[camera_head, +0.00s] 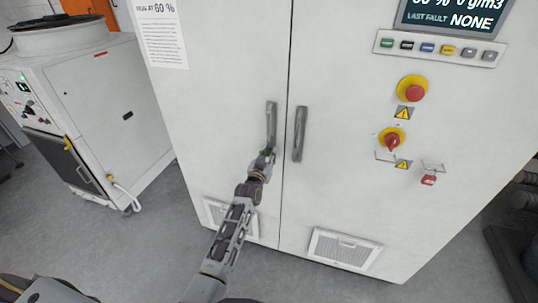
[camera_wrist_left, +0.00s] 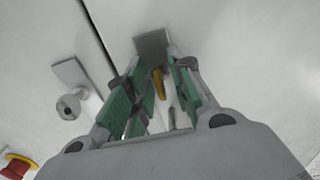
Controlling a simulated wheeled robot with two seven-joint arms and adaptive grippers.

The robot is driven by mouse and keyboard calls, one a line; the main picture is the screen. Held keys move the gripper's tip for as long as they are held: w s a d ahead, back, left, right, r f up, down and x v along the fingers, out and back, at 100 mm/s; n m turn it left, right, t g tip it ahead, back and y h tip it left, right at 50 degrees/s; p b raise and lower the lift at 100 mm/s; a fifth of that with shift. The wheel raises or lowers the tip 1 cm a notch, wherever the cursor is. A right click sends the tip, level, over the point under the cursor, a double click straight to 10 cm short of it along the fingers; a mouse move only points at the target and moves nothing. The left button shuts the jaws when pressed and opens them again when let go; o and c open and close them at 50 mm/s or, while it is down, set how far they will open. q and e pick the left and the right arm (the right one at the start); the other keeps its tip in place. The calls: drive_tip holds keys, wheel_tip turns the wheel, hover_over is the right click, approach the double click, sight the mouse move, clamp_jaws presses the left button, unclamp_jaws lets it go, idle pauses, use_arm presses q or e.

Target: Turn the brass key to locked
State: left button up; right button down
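A small brass-coloured key (camera_wrist_left: 158,83) shows in the left wrist view, in front of the grey left door handle plate (camera_wrist_left: 152,42). My left gripper (camera_wrist_left: 157,92) is open around the key, with a green-padded finger on each side. Gaps show beside the key, and I see no clear contact. In the head view, my left gripper (camera_head: 267,153) is at the lower end of the left door handle (camera_head: 271,122) and hides the key there. Whether the key is turned cannot be told. My right gripper is not in view.
The right door handle (camera_head: 299,134) stands close beside; it also shows in the left wrist view (camera_wrist_left: 72,88). Right of it are a red emergency button (camera_head: 415,93), a red rotary switch (camera_head: 392,142) and a red padlock (camera_head: 429,180). A white machine (camera_head: 110,110) stands left; grey floor lies between.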

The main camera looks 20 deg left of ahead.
use_arm(q)
drive_tip(key=s, duration=1.2)
drive_tip(key=shift+a, duration=0.2)
idle(0.8)
idle(0.6)
drive_tip(key=s+d+f+g, duration=0.1)
drive_tip(key=s+f+g, duration=0.3)
drive_tip(key=f, duration=1)
drive_tip(key=s+d+f+g, duration=0.2)
drive_tip(key=s+f, duration=0.5)
drive_tip(key=f, duration=0.7)
drive_tip(key=s+d+f+g, duration=0.1)
drive_tip(key=s+f+g, duration=0.3)
drive_tip(key=f, duration=1.1)
drive_tip(key=s+a+f+m+g, duration=0.1)
drive_tip(key=s+f+g, duration=0.1)
drive_tip(key=s+f, duration=0.65)
drive_tip(key=s+a+f+g, duration=0.15)
drive_tip(key=s+f, duration=0.35)
drive_tip(key=s, duration=0.6)
drive_tip(key=s+a+f+g, duration=0.1)
drive_tip(key=s+a+f, duration=0.2)
drive_tip(key=s, duration=0.7)
drive_tip(key=s+a+f+m+g, duration=0.1)
drive_tip(key=s+a+f+g, duration=0.1)
drive_tip(key=s, duration=0.8)
drive_tip(key=shift+s+a+f+y, duration=0.35)
drive_tip(key=shift+a+f, duration=0.2)
drive_tip(key=shift+a, duration=0.3)
drive_tip(key=shift+g, duration=0.25)
